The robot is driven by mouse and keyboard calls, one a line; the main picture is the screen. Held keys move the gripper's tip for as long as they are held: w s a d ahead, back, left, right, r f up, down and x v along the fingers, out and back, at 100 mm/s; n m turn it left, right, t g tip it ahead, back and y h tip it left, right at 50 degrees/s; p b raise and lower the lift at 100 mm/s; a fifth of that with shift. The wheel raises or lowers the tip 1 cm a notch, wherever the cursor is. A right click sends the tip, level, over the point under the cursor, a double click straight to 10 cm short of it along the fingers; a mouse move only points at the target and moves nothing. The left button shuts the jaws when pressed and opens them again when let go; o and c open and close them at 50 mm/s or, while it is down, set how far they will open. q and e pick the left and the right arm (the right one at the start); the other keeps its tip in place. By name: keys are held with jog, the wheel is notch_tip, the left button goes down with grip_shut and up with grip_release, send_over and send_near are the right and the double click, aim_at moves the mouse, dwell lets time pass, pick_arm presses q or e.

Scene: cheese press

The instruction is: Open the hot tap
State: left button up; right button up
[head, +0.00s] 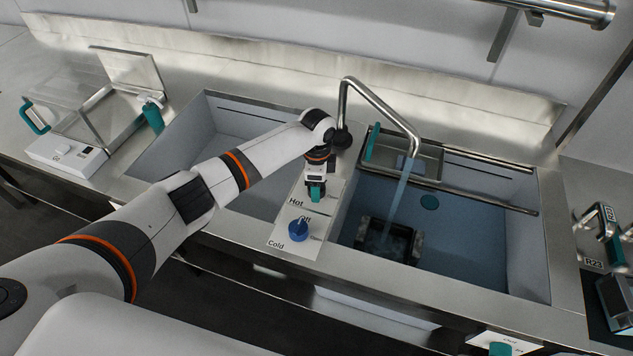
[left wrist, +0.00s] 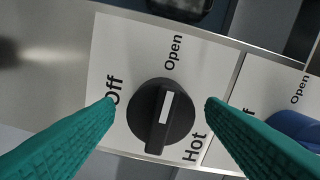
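The hot tap knob (left wrist: 150,112) is round and black with a white marker line, on a plate lettered Hot, Off and Open. The marker points up, toward the word Open. My left gripper (left wrist: 160,101) has its two teal fingers spread on either side of the knob, with gaps visible to both. In the head view my left gripper (head: 316,192) reaches down over the tap panel and hides the hot knob. The faucet (head: 377,101) has a stream of water (head: 399,190) running from it. My right gripper is not in view.
The blue cold knob (head: 299,231) is close in front of my left gripper and also shows at the right edge of the wrist view (left wrist: 296,128). The stream falls into the right basin (head: 470,255), onto a dark container (head: 401,240). A rack tray (head: 420,158) hangs at the basin's back.

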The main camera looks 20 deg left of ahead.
pick_arm(q)
notch_tip(320, 180, up, 12)
jog(key=b, duration=0.1)
jog(key=shift+b, duration=0.35)
jog(key=shift+s+f, duration=0.1)
dwell(0.6)
